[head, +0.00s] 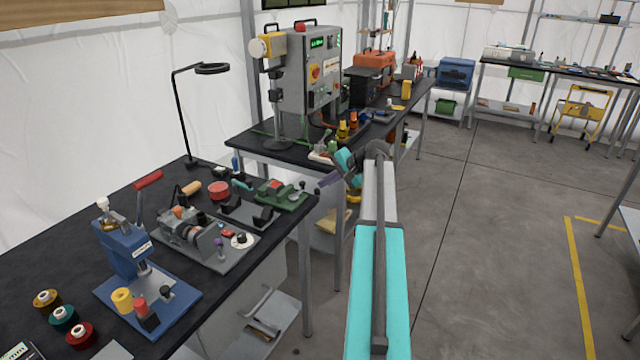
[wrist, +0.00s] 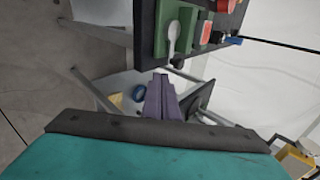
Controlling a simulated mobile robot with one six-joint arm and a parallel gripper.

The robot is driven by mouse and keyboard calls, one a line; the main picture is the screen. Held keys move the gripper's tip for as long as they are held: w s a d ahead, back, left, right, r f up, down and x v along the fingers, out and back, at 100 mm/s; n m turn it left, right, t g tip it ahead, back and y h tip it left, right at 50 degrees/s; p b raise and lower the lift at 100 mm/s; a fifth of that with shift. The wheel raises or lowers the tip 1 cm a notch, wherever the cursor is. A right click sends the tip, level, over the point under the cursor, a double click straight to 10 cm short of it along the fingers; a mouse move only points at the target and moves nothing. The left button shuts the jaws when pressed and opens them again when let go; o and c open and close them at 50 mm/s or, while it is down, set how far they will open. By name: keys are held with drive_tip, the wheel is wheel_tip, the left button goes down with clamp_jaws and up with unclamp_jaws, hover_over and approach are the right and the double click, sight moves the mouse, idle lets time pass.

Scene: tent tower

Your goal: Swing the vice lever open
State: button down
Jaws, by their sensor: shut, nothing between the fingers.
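The green vice (head: 272,190) sits at the right end of the near black bench in the head view. Its light grey lever (head: 298,194) is on the vice's right side, close to the bench edge. In the wrist view the green vice (wrist: 186,28) is at the top, with the pale lever (wrist: 173,33) lying along it and a dark knob at its lower end. My gripper (head: 322,185) is just right of the vice, past the bench edge, apart from the lever. In the wrist view its purple fingers (wrist: 160,80) are together and empty, pointing towards the bench.
A grey machine (head: 195,238) and a blue press (head: 135,260) stand left of the vice on the bench (head: 85,225). A black lamp (head: 190,110) rises behind. A second bench (head: 255,138) stands beyond. Open floor (head: 480,240) lies to the right.

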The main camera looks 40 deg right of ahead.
drive_tip(key=b+v, duration=0.1)
drive_tip(key=v, duration=0.7)
drive_tip(key=shift+d+r+b, duration=0.25)
drive_tip(key=shift+b, duration=0.05)
drive_tip(key=shift+s+f, duration=0.1)
drive_tip(key=shift+s, duration=0.05)
